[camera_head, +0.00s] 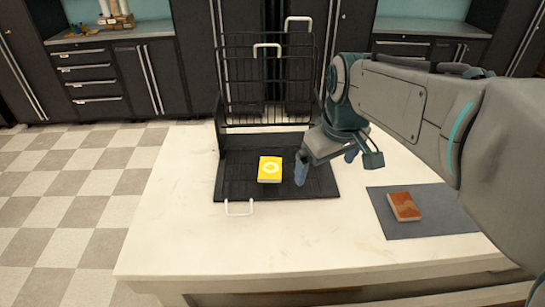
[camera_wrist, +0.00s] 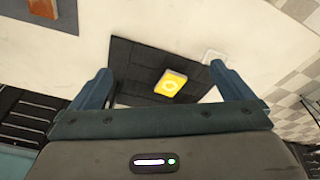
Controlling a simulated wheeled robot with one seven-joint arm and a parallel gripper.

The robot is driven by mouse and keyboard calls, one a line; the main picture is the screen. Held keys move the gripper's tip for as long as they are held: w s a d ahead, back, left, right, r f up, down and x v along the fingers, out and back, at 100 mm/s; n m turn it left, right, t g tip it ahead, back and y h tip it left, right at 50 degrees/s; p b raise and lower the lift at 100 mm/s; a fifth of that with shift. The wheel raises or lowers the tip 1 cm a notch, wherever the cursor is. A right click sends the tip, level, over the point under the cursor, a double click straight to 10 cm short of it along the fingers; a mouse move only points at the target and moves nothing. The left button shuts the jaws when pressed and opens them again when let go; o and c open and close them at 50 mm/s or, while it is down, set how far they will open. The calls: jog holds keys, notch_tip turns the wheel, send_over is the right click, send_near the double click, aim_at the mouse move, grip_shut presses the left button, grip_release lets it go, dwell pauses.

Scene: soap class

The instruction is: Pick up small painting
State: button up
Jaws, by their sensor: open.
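A small yellow block with a pale ring on its face (camera_head: 270,169) lies on the black base of a wire rack. It also shows in the wrist view (camera_wrist: 170,84), between and beyond my finger tips. A small flat reddish-brown piece with a picture-like top (camera_head: 404,206) lies on a grey mat at the right; it is at the top left of the wrist view (camera_wrist: 44,8). I cannot tell for certain which of these is the small painting. My gripper (camera_head: 326,163) is open and empty, above the rack base, just right of the yellow block. It touches neither piece.
The black wire rack (camera_head: 268,123) stands upright behind its flat base (camera_head: 235,185) and has white handles. The grey mat (camera_head: 440,226) lies on the white table (camera_head: 200,240). The table's left and front are bare. Dark cabinets (camera_head: 190,60) stand behind, beyond a checkered floor.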

jog(key=w+a+f+n+g+b, duration=0.1)
jog(key=w+a+n, duration=0.15)
jog(key=w, duration=0.35)
jog(key=w+a+n+b, duration=0.1)
jog(key=w+a+n, duration=0.15)
jog(key=w, duration=0.45)
jog(key=n+g+b, duration=0.1)
jog(key=n+g, duration=0.1)
jog(key=n, duration=0.5)
send_over(270, 167)
notch_tip(270, 167, down, 6)
notch_tip(270, 167, down, 8)
jog(key=shift+w+r, duration=0.1)
jog(key=shift+r, duration=0.1)
notch_tip(270, 167, down, 6)
jog(key=shift+r+p, duration=0.15)
jog(key=shift+p, duration=0.85)
jog(key=c, duration=0.7)
